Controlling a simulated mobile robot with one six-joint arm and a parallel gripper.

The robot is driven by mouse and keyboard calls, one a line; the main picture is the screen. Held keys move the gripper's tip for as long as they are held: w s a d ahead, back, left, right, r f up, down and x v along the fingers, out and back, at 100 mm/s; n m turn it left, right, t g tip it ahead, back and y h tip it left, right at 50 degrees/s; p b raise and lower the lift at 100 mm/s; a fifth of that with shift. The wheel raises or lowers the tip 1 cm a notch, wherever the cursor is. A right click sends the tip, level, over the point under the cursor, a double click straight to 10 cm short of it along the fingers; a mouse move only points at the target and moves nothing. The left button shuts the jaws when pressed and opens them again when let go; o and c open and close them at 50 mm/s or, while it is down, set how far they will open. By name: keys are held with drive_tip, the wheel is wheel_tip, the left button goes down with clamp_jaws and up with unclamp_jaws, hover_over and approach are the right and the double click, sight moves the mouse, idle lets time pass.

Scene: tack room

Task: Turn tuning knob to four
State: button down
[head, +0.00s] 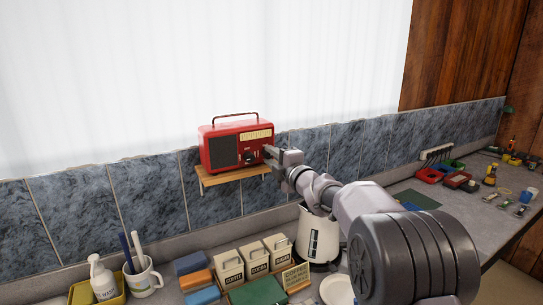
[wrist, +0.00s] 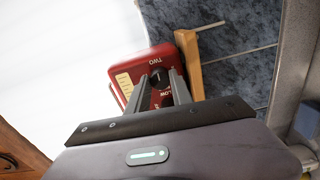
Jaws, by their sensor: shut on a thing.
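The red radio (head: 224,150) stands on a small wooden shelf (head: 232,175) against the tiled wall, its face with a pale dial and dark grille towards me. In the wrist view the radio (wrist: 181,52) appears turned on its side. Its black tuning knob (wrist: 157,78) sits between my fingertips, with the label "TWO" near it and another label partly showing, possibly "LOW". My gripper (wrist: 158,76) is shut on the knob. In the head view my gripper (head: 268,152) reaches the radio's front from the right. The knob's pointer and the other labels are hidden or too small to read.
Below the shelf, the counter holds labelled canisters (head: 255,258), a white kettle (head: 318,240), a mug (head: 142,277) with pens and a white bottle (head: 102,279). Tools and red trays (head: 430,175) lie at the right. A green mat (head: 414,199) is nearer.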

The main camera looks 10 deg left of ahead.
drive_tip(key=shift+m+p, duration=5)
drive_tip(key=shift+m, duration=12.8)
drive_tip(key=c, duration=1.1)
unclamp_jaws()
